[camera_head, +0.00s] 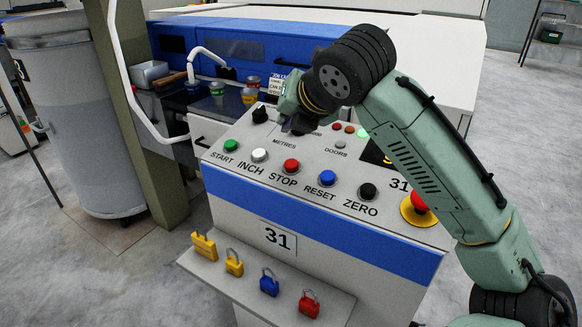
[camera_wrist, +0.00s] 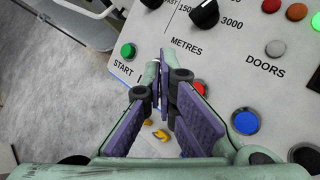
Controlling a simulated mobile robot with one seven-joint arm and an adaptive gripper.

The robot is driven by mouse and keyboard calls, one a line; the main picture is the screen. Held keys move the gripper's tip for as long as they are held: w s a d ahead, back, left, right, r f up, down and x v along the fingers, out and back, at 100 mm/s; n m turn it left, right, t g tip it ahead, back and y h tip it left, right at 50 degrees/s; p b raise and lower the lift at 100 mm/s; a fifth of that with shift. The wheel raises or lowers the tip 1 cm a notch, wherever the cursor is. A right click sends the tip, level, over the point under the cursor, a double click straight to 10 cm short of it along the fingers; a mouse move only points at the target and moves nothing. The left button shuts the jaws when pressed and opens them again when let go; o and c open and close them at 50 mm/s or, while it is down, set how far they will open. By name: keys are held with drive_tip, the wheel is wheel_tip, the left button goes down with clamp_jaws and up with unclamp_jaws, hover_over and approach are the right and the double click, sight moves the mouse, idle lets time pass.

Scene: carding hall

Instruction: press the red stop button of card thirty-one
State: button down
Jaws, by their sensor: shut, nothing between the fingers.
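The red STOP button (camera_head: 291,165) is the third in the row on the sloping control panel (camera_head: 232,188) marked 31. It stands between the white INCH button (camera_head: 259,155) and the blue RESET button (camera_head: 327,177). My gripper (camera_head: 292,125) is over the panel's upper part near the METRES label, beyond the STOP button in the head view, apart from it. In the wrist view my gripper (camera_wrist: 160,65) is shut and empty. There the STOP button (camera_wrist: 199,87) shows just right of the fingers, partly hidden by them. The INCH button is mostly hidden behind the fingers.
A green START button (camera_head: 231,146), a black ZERO button (camera_head: 368,191) and a red mushroom button on yellow (camera_head: 417,205) share the panel. A black knob (camera_head: 260,114) stands near my gripper. Several padlocks (camera_head: 269,282) sit on a ledge below.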

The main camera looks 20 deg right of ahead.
drive_tip(key=b, duration=0.4)
hover_over(293, 164)
drive_tip(key=f, duration=0.5)
drive_tip(key=shift+s+a+f, duration=0.15)
drive_tip(key=shift+s+a, duration=0.2)
drive_tip(key=shift+w+d+f+b, duration=0.2)
drive_tip(key=shift+f+b, duration=0.1)
drive_tip(key=shift+f, duration=0.5)
drive_tip(key=shift+f, duration=0.1)
drive_tip(key=shift+d+f, duration=0.1)
drive_tip(key=shift+f, duration=0.25)
drive_tip(key=shift+w+f+b, duration=0.15)
drive_tip(key=shift+f+b, duration=0.25)
drive_tip(key=shift+f, duration=0.1)
idle(0.4)
drive_tip(key=shift+r, duration=0.15)
drive_tip(key=shift+r+p, duration=0.75)
